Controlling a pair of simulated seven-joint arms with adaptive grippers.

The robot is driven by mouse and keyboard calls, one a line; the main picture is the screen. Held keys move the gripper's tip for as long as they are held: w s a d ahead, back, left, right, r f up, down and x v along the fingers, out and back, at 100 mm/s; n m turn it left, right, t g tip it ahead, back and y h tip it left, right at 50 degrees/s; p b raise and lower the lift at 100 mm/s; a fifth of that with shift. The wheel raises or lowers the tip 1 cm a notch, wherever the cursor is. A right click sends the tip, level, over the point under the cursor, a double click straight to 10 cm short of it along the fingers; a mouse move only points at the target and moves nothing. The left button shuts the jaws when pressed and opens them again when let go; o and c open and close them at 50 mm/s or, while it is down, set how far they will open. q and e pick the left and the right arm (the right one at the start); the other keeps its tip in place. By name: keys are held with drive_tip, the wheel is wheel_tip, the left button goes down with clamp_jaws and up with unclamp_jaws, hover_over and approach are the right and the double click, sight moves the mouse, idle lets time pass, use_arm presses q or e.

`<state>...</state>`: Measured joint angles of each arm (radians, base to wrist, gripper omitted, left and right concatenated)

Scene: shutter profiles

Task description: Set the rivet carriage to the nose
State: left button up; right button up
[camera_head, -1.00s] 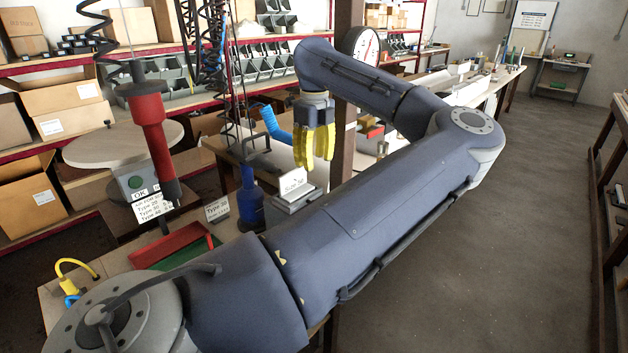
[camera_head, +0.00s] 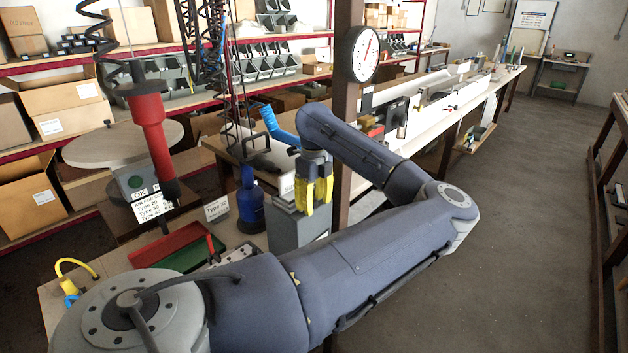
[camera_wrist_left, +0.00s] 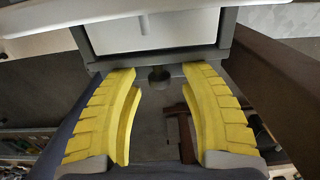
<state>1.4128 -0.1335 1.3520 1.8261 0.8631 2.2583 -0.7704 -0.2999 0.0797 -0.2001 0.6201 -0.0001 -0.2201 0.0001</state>
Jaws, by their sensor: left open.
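My left gripper (camera_head: 314,190) has yellow fingers and is spread open and empty. In the head view it hangs at the top of a grey block (camera_head: 288,231) at the bench edge. In the left wrist view the open fingers (camera_wrist_left: 162,112) frame a grey metal surface with a round dark hole (camera_wrist_left: 158,75) and a brown-red part (camera_wrist_left: 180,128). A pale panel (camera_wrist_left: 155,30) lies beyond the fingertips. I cannot tell which part is the rivet carriage or its nose. My right gripper is not in view.
A blue tool (camera_head: 250,203) stands left of the grey block. A red tool (camera_head: 152,130) hangs by a coiled cord. A red tray (camera_head: 165,246) lies on the bench. A dark post with a dial (camera_head: 362,54) stands close behind my arm. The floor at right is clear.

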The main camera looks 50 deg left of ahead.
use_arm(q)
drive_tip(key=shift+f, duration=0.1)
drive_tip(key=shift+c, duration=0.3)
clamp_jaws()
idle(0.4)
